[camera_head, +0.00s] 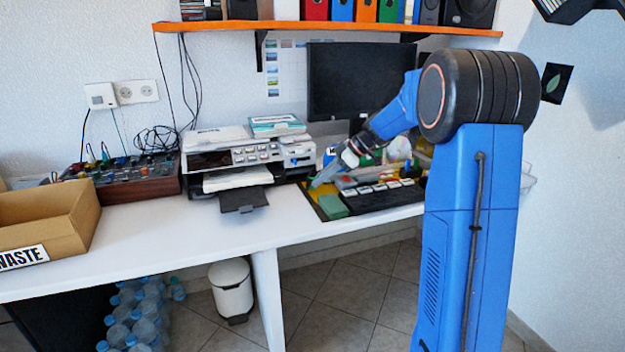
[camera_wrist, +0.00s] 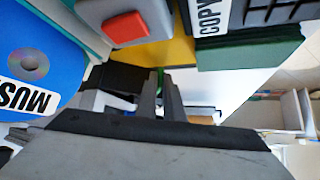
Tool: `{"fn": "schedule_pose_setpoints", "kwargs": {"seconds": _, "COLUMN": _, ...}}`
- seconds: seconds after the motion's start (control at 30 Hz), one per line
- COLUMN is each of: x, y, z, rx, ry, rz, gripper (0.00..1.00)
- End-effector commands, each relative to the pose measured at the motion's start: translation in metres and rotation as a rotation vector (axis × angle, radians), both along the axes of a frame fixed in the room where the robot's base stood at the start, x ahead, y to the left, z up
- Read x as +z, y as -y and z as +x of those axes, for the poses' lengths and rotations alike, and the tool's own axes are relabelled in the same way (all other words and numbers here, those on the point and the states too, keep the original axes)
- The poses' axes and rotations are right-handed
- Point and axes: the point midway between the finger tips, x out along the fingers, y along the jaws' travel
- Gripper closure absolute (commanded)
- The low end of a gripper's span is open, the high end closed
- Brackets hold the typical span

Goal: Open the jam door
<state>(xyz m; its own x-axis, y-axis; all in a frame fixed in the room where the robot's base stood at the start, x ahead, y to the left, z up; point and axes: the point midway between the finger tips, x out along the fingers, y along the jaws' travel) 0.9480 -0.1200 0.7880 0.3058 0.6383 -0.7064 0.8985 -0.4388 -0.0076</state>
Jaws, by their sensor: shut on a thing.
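The white and grey printer (camera_head: 225,158) stands on the desk with its black output tray (camera_head: 243,198) out at the front. I cannot make out a jam door by label in either view. My gripper (camera_head: 316,184) reaches down just right of the printer, over a yellow surface. I cannot tell whether this piece belongs to the jam door.
A green block (camera_head: 332,206) and a dark keyed panel (camera_head: 384,194) lie right of my gripper. The wrist view shows a blue music case (camera_wrist: 40,55) and a red button (camera_wrist: 126,27) close by.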

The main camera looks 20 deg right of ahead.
Motion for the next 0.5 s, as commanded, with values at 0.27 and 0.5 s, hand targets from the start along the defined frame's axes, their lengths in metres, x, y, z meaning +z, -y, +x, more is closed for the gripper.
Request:
{"fn": "schedule_pose_setpoints", "kwargs": {"seconds": 0.27, "x": -0.001, "y": 0.025, "z": -0.001, "rx": 0.256, "ry": -0.002, "rz": 0.001, "gripper": 1.0}}
{"fn": "schedule_pose_setpoints", "kwargs": {"seconds": 0.5, "x": -0.001, "y": 0.042, "z": 0.001, "rx": 0.433, "ry": -0.002, "rz": 0.0, "gripper": 1.0}}
